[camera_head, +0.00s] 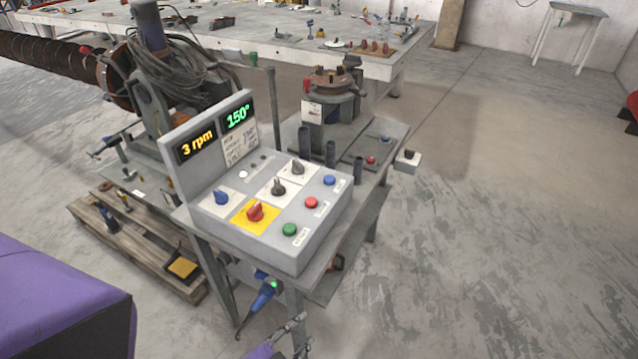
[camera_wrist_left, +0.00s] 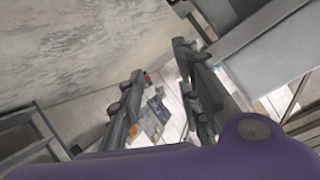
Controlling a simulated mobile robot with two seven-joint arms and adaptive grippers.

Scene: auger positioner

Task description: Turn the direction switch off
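The grey control box (camera_head: 318,232) stands on a metal table. Its sloping top carries a blue knob (camera_head: 221,197), a red knob (camera_head: 255,211) on a yellow plate, and two dark knobs, one at the middle (camera_head: 278,187) and one further back (camera_head: 297,168). The knob labels are too small to read, so I cannot tell which is the direction switch. My left gripper (camera_head: 302,332) is low in front of the box, below its top and apart from the knobs. In the left wrist view its two fingers (camera_wrist_left: 160,60) are spread with nothing between them. My right gripper is out of view.
Blue (camera_head: 329,180), red (camera_head: 311,202) and green (camera_head: 289,229) buttons line the box's right side. An upright display panel (camera_head: 188,151) rises behind the knobs. A blue-handled tool (camera_head: 262,294) hangs below the box. A wooden pallet (camera_head: 150,248) lies left; the floor right is clear.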

